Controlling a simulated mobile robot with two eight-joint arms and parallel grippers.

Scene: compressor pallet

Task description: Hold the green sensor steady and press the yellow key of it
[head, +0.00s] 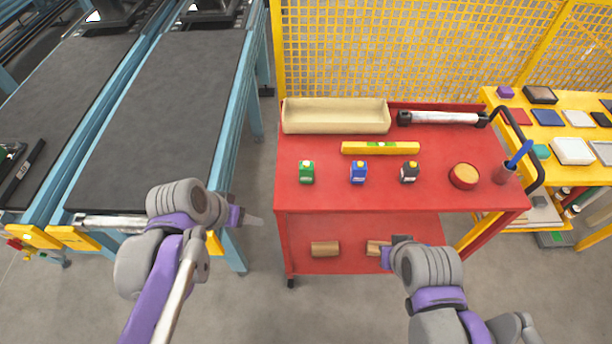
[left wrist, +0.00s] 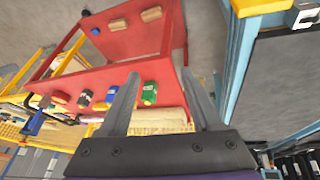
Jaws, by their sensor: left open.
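The green sensor (head: 306,173) stands on the red cart's top, at the left of a row with a blue and a black one. It also shows in the left wrist view (left wrist: 149,93), between my left fingers in the picture but beyond them. Its yellow key is too small to make out clearly. My left gripper (head: 252,219) is open and empty, left of the cart and apart from the sensor. In the left wrist view its two fingers (left wrist: 160,76) are spread. My right gripper (head: 387,256) is in front of the cart, low in the picture; its fingers are not clear.
On the red cart (head: 430,190) are a blue sensor (head: 358,173), a black sensor (head: 409,173), a yellow level (head: 380,148), a beige tray (head: 335,128), a round tub (head: 464,176) and a cup with a blue tool (head: 506,172). Conveyors (head: 160,110) stand left.

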